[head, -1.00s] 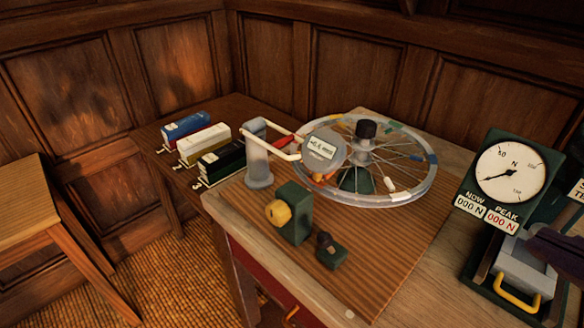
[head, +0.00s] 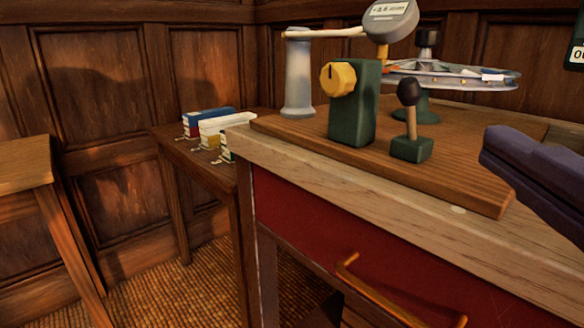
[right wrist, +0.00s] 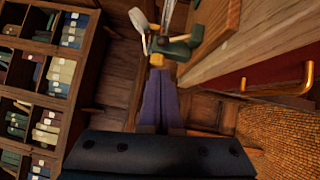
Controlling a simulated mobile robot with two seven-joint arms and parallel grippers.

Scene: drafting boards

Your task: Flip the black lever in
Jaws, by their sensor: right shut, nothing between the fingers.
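The black lever (head: 409,92) has a dark round knob on a pale stem and rises roughly upright from a small green base (head: 411,149). It stands on the wooden board near the table's front edge, right of a green block (head: 354,112) with a yellow dial (head: 338,79). My right gripper (head: 487,150), with purple fingers, is shut and empty. In the head view it shows to the right of the lever, apart from it. In the right wrist view its fingers (right wrist: 160,82) are together, tips near the yellow dial (right wrist: 184,57). My left gripper is not in view.
A grey post (head: 299,75) with a round gauge (head: 390,20) and a spoked wheel (head: 460,75) stand behind the lever. A red drawer (head: 310,220) is below the tabletop.

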